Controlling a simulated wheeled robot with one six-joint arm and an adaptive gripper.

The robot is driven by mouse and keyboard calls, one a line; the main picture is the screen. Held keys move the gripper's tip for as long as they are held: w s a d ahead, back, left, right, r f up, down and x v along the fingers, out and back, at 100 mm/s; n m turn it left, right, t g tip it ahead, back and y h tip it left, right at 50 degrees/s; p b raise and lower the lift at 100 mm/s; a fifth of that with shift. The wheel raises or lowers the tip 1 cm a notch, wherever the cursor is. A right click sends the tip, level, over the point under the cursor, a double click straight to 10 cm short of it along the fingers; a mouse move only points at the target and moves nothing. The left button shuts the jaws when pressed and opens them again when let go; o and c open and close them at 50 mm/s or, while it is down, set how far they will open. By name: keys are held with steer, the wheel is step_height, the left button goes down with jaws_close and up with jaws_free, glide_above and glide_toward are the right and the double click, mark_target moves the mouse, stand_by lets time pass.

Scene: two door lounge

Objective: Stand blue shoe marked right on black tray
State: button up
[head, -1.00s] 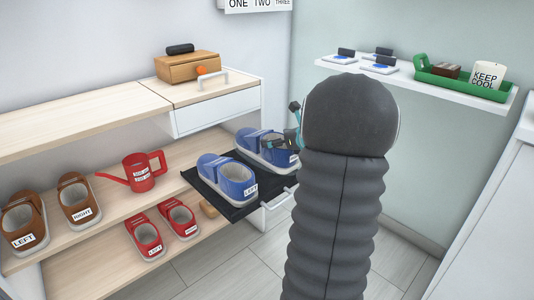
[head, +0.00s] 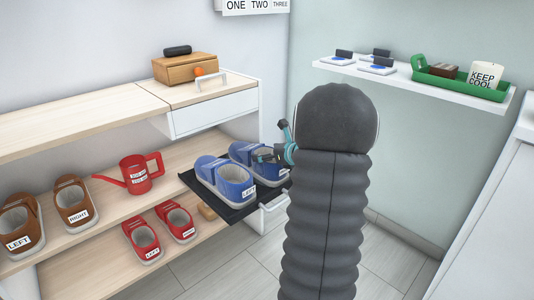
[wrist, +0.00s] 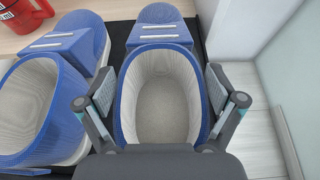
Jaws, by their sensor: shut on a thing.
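A blue shoe (head: 243,151) is gripped in my gripper (head: 272,154), upright over the right part of the black tray (head: 230,213). In the wrist view this shoe (wrist: 163,52) sits between the two fingers of my gripper (wrist: 160,92), which press on its sides around the heel opening. Its heel label is hidden in both views. The other blue shoe (head: 222,172), marked LEFT, stands on the tray close to its left; it also shows in the wrist view (wrist: 75,45). I cannot tell whether the held shoe's sole touches the tray.
Brown shoes (head: 75,203), red shoes (head: 145,238) and a red watering can (head: 137,172) stand on the shelves to the left. A white drawer (head: 215,112) is above and behind the tray. A wall shelf (head: 400,78) at right holds a green tray (head: 440,80).

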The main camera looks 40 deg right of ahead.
steer(key=o, duration=1.5)
steer(key=shift+f, duration=0.1)
steer(key=shift+c, duration=0.2)
